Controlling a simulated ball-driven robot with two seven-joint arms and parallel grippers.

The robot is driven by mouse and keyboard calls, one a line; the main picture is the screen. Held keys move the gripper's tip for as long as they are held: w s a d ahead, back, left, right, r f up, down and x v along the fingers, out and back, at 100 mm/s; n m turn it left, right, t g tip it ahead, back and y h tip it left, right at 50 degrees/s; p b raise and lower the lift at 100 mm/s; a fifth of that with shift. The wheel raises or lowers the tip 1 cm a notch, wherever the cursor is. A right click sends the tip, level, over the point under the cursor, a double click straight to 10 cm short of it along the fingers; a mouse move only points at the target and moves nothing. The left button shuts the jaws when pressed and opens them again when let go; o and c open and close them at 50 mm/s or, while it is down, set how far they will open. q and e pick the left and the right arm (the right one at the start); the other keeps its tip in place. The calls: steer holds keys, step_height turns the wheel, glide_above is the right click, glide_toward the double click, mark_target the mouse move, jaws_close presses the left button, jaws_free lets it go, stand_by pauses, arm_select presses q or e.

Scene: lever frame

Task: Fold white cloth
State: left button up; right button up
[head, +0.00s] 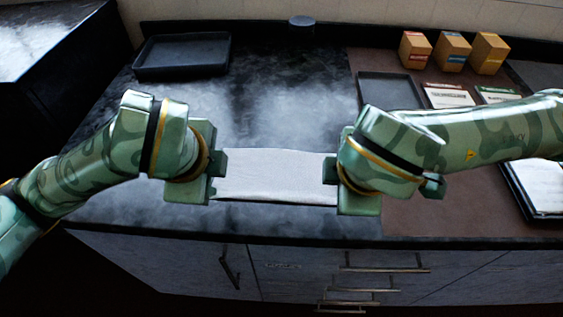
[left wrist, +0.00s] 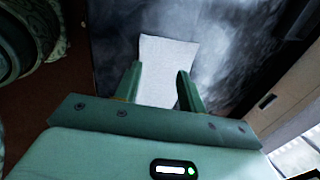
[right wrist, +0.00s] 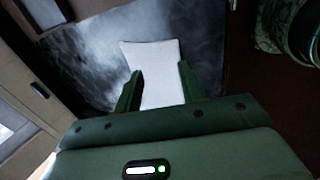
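The white cloth (head: 275,177) lies flat on the dark counter near its front edge, as a narrow strip between my two grippers. My left gripper (head: 220,176) is at its left end and my right gripper (head: 331,172) at its right end. In the left wrist view the cloth (left wrist: 168,62) runs between the spread fingers (left wrist: 159,88). In the right wrist view the cloth (right wrist: 154,62) also runs between spread fingers (right wrist: 158,86). Both grippers are open. Whether any finger touches the cloth cannot be told. The cloth's ends are partly hidden by the grippers.
A black tray (head: 183,70) stands at the back left and another dark tray (head: 390,90) right of centre. Several small boxes (head: 452,47) stand at the back right, with cards (head: 448,96) before them. Drawers (head: 290,270) lie below the counter's front edge. The counter behind the cloth is clear.

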arm_select(q)
steer(key=shift+v, duration=2.15)
arm_select(e)
steer(key=shift+v, duration=2.15)
arm_select(q)
steer(key=shift+s, duration=0.1)
